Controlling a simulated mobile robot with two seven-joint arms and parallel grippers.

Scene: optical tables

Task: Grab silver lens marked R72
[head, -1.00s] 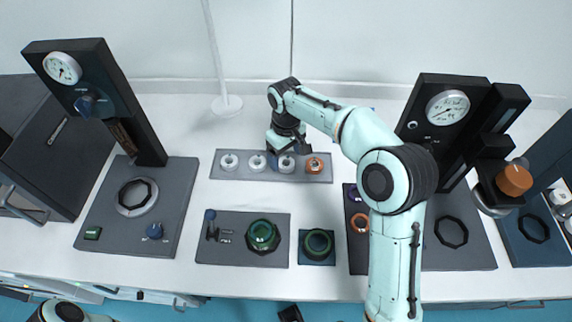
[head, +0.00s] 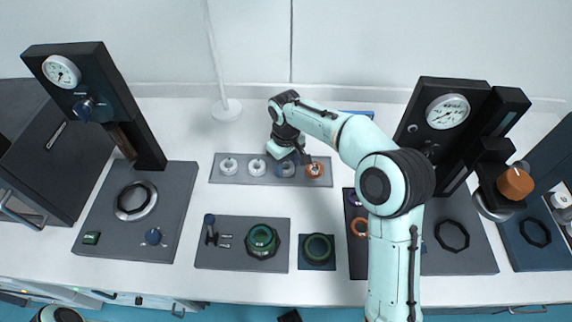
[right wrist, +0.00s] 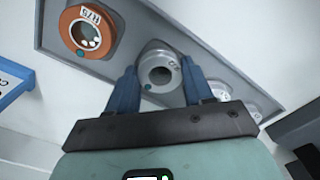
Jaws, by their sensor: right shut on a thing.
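My right gripper (head: 287,156) is over the grey tray (head: 232,179). In the right wrist view its two blue fingers (right wrist: 160,82) are shut on a silver lens (right wrist: 160,68), one on each side. This lens is third from the left in the head view, mostly hidden by my gripper, and appears still down at the tray. It bears a small label that I cannot read clearly. Two other silver lenses, the leftmost (head: 229,166) and its neighbour (head: 257,167), and an orange-rimmed lens (head: 314,169) stand in the tray. My left gripper does not show.
The orange-rimmed lens (right wrist: 86,32) is close beside the held one. In front are a plate with a green ring (head: 262,238) and a small green ring mount (head: 318,248). Dark instruments stand left (head: 97,95) and right (head: 425,150). The white table behind the tray is mostly clear.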

